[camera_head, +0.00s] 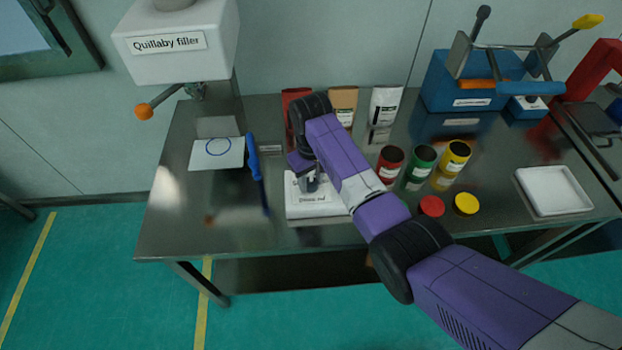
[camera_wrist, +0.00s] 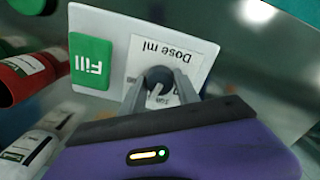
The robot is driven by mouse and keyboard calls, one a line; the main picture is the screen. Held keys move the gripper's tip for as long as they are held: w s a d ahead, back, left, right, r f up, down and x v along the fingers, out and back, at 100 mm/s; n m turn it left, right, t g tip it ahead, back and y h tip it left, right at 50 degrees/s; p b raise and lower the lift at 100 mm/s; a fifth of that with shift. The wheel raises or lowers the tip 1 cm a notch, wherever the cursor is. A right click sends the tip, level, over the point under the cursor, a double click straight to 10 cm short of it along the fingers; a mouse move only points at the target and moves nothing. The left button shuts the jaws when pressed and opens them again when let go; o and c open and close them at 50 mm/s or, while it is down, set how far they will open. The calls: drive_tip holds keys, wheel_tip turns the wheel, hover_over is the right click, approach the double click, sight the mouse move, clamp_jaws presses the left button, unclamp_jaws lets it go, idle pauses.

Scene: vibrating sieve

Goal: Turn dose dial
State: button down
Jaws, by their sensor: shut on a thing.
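The dose dial (camera_wrist: 157,76) is a dark round knob on a white panel labelled "Dose ml" in the wrist view. My gripper (camera_wrist: 160,88) is shut on the dial, with one grey finger on each side of it. The white panel (camera_wrist: 200,30) also carries a green "Fill" button (camera_wrist: 91,62). In the head view the white dose box (camera_head: 318,207) lies on the steel table, and my gripper (camera_head: 311,184) points down onto it. The dial itself is hidden there by my gripper.
The Quillaby filler (camera_head: 180,65) hangs at the left, with a blue-handled tool (camera_head: 255,160) on the table below. Red (camera_head: 390,165), green (camera_head: 421,163) and yellow (camera_head: 455,158) jars stand right of my arm. A white tray (camera_head: 553,208) lies at the far right.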

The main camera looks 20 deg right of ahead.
sight(311, 181)
drive_tip(key=shift+r+m, duration=0.1)
drive_tip(key=shift+m, duration=0.6)
drive_tip(key=c, duration=0.9)
unclamp_jaws()
wheel_tip(311, 181, up, 8)
drive_tip(key=shift+f+b, duration=0.15)
drive_tip(key=shift+b, duration=0.5)
